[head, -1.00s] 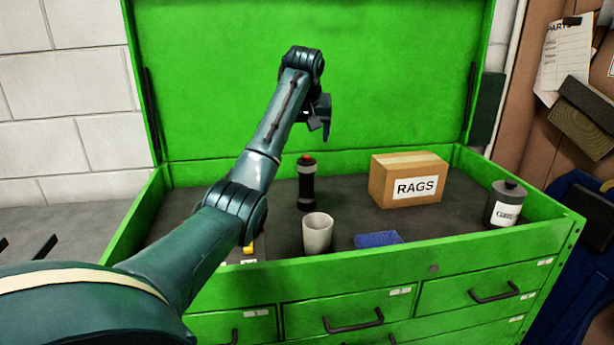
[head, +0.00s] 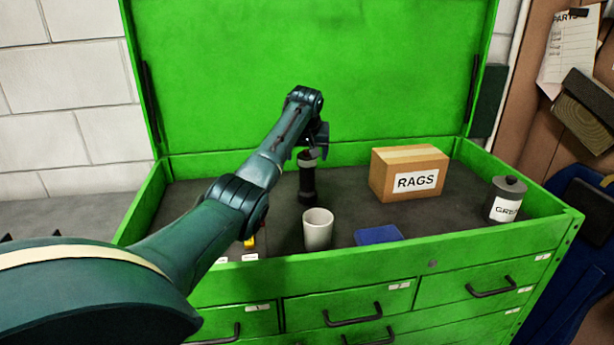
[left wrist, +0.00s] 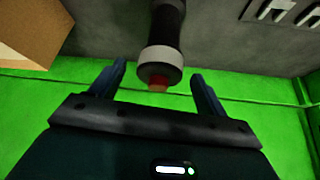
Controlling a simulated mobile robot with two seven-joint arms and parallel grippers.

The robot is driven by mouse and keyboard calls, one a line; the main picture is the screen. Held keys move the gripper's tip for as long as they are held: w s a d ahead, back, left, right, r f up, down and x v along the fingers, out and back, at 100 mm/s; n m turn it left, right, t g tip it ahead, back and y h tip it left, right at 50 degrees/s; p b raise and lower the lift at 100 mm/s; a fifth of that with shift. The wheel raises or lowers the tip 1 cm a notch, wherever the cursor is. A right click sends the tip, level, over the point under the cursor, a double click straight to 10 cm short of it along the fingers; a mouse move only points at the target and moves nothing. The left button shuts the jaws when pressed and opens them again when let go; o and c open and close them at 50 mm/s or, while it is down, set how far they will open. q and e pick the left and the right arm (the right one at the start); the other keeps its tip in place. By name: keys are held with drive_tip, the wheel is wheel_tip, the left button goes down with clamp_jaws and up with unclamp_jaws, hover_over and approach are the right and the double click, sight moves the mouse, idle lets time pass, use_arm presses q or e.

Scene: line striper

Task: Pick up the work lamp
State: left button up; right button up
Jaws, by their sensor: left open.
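The work lamp looks to be the dark upright cylinder (head: 307,182) with a grey band, standing on the chest's grey top tray behind the cup. In the left wrist view the lamp (left wrist: 162,45) shows a pale band and a red tip pointing between the fingers. My left gripper (head: 312,152) is just above the lamp's top and partly hides it. In the left wrist view the left gripper (left wrist: 158,82) is open, its two blue fingers on either side of the red tip. My right gripper is not in view.
A white cup (head: 318,230) stands close in front of the lamp. A blue pad (head: 378,235) lies beside the cup. A RAGS box (head: 409,173) and a grey canister (head: 506,199) are to the right. The open green lid (head: 400,70) rises behind.

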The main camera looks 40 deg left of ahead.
use_arm(q)
drive_tip(key=shift+x, duration=1.1)
drive_tip(key=c, duration=1.6)
drive_tip(key=shift+r, duration=0.15)
